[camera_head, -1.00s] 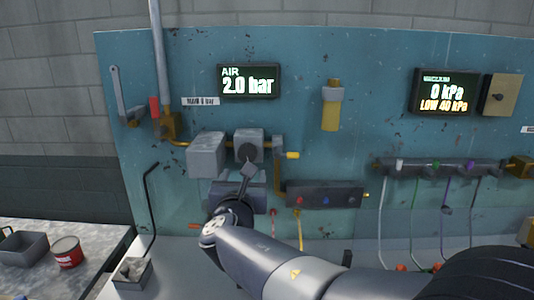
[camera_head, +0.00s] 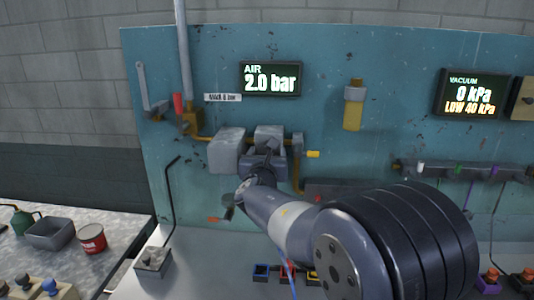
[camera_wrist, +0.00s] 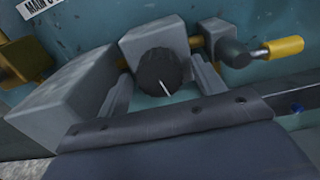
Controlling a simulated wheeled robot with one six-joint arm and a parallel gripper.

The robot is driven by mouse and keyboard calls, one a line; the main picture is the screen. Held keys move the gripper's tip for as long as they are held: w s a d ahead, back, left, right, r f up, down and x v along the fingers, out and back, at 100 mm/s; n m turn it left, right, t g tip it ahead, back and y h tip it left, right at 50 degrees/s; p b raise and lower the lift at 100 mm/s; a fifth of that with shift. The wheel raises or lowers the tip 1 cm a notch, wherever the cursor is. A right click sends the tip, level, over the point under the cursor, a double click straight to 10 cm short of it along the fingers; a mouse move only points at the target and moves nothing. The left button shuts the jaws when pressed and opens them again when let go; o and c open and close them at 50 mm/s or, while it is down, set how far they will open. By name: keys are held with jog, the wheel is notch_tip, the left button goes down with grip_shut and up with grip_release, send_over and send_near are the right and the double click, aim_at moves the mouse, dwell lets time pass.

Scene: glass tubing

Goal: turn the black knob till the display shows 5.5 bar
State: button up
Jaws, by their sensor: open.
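The AIR display (camera_head: 270,79) reads 2.0 bar in the head view. The black knob (camera_wrist: 162,70) sits on the front of a grey regulator block (camera_wrist: 158,36) in the wrist view, with a white pointer line slanting down and slightly right. My gripper (camera_wrist: 163,82) is open, with one finger left of the knob and one right of it. I cannot tell whether either finger touches it. In the head view my gripper (camera_head: 264,151) is in front of the regulator and hides the knob.
A larger grey block (camera_head: 227,150) is just left of the regulator. A yellow-handled valve (camera_wrist: 282,48) sticks out close on the right. A second display (camera_head: 474,93) shows 0 kPa. A bench with a grey bin (camera_head: 50,233) and a red tin (camera_head: 92,239) stands at left.

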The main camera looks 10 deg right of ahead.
jog(key=shift+c, duration=0.5)
jog(key=c, duration=0.9)
jog(key=shift+f+m+b, duration=0.15)
jog(key=shift+m+b, duration=0.15)
jog(key=shift+b, duration=0.25)
jog(key=m+b, duration=1.7)
jog(key=b, duration=0.2)
jog(key=shift+a+m, duration=0.15)
jog(key=shift+m, duration=0.15)
jog(key=shift+m+b, duration=0.75)
jog(key=shift+m, duration=0.45)
jog(key=shift+r, duration=0.2)
